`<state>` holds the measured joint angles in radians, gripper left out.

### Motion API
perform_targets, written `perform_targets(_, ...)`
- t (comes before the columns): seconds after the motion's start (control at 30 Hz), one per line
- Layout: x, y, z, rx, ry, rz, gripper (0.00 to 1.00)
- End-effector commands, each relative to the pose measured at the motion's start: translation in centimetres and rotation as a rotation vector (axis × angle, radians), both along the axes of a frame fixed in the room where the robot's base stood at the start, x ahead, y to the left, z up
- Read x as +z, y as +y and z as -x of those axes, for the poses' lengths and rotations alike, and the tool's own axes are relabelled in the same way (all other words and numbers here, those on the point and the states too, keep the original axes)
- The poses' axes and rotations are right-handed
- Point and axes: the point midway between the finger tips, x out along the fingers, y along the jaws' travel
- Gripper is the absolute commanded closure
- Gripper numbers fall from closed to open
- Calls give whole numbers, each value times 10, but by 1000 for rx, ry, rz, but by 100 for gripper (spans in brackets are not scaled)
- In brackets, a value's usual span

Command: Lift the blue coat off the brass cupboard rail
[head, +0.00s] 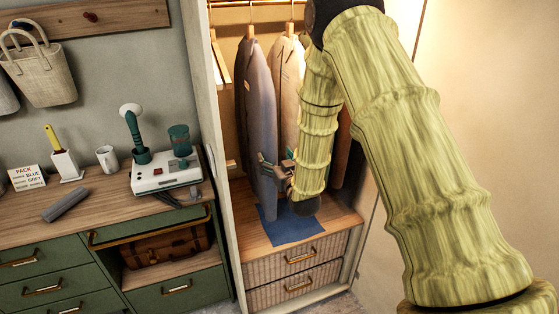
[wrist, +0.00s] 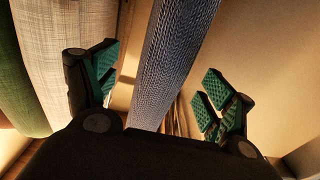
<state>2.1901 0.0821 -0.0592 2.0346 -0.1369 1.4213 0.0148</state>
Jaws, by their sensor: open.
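The blue coat (head: 258,110) hangs at the left of the open cupboard from the brass rail (head: 262,4). Its hanger hook shows at the rail. My gripper (head: 268,163) is beside its lower right edge, partly hidden by my arm. In the wrist view the blue woven coat (wrist: 178,55) runs down between the spread fingers of my open gripper (wrist: 162,84). Gaps show between the cloth and both fingers. The coat's lower end is hidden there by the gripper body.
A beige coat (head: 286,80) hangs right beside it, also in the wrist view (wrist: 62,60), with a green garment (wrist: 12,85) beyond. A blue mat (head: 287,226) lies on the cupboard floor. The cupboard's left wall (head: 211,110) is close. A white device (head: 166,174) stands on the bench.

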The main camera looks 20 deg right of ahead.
Motion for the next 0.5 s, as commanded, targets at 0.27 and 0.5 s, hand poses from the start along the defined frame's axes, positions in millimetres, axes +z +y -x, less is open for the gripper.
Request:
perform_targets(0.27,2,2,-42,1,0,0,17)
perform_targets(0.5,1,3,-68,0,1,-1,17)
